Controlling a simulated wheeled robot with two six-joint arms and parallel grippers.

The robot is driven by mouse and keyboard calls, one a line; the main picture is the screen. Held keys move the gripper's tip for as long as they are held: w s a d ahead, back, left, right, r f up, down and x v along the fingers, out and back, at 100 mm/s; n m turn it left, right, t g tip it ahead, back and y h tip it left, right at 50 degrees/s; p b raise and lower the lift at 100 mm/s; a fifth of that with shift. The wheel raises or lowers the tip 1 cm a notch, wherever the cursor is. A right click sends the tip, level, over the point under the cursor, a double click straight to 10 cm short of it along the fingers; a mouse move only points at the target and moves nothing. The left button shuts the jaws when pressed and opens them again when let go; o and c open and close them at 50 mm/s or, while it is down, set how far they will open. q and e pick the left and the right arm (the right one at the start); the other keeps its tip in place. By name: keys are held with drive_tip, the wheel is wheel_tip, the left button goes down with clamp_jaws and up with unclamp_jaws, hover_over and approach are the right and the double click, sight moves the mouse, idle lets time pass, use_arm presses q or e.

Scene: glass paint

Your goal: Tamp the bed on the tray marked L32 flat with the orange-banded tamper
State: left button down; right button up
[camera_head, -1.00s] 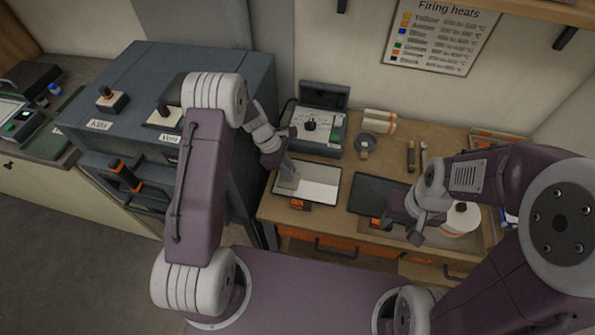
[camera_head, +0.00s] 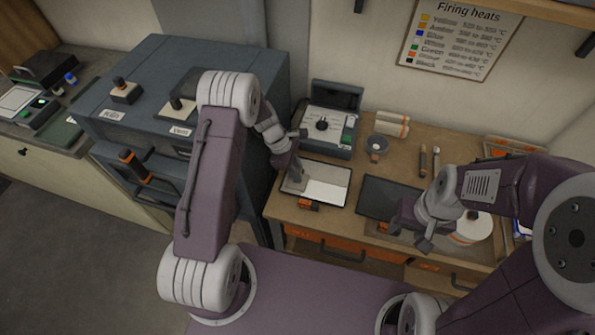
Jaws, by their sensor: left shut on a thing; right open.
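A tray with a white bed (camera_head: 325,190) lies on the wooden bench, with a small orange tag (camera_head: 308,204) at its front edge. The tag's writing is too small to read, so I cannot tell whether it says L32. My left gripper (camera_head: 290,166) is shut on a grey tool, apparently the tamper (camera_head: 295,184), over the tray's left part. Its orange band cannot be made out, nor whether it touches the bed. The bed's left part looks greyer than the right. My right gripper (camera_head: 412,228) is open and empty, in front of a dark tray (camera_head: 388,196).
A grey kiln (camera_head: 135,75) stands left of the bench. Behind the trays are a control box (camera_head: 325,128), a small cup (camera_head: 377,146), pale rolls (camera_head: 393,124) and two upright-lying tools (camera_head: 423,160). A white round container (camera_head: 473,230) sits beside my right arm.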

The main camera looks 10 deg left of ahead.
use_arm(q)
drive_tip(key=shift+f, duration=0.25)
idle(0.8)
wheel_tip(320, 180, up, 2)
drive_tip(key=shift+r+p, duration=0.15)
drive_tip(key=shift+p, duration=0.8)
drive_tip(key=w, duration=0.4)
drive_tip(key=shift+w+d+f, duration=0.1)
drive_tip(key=shift+w+f, duration=0.05)
drive_tip(key=shift+f, duration=0.05)
drive_tip(key=shift+w+r, duration=0.1)
drive_tip(key=shift+w, duration=0.5)
